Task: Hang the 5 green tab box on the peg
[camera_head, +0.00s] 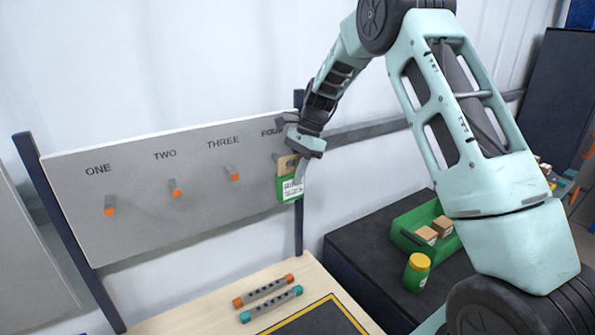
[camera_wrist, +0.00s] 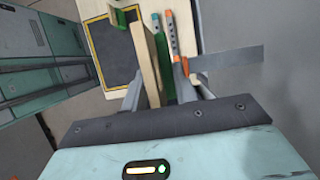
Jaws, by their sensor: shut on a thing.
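The green tab box (camera_head: 290,189), with a tan tab on top and a white label, hangs from my gripper (camera_head: 297,160) in front of the board's right end. In the wrist view its tan part (camera_wrist: 146,62) and green side (camera_wrist: 164,66) show edge-on between the fingers of my gripper (camera_wrist: 168,92). The peg under FOUR is mostly hidden behind my gripper in the head view. In the wrist view a grey peg (camera_wrist: 226,60) with an orange tip reaches in from the right, close beside the box. I cannot tell whether the tab is around the peg.
The board (camera_head: 140,225) has pegs under ONE (camera_head: 110,203), TWO (camera_head: 175,187) and THREE (camera_head: 233,172), all empty. Two grey bars (camera_head: 268,300) lie on the wooden table below. A green bin (camera_head: 410,232) and a yellow-lidded green jar (camera_head: 416,272) stand at right.

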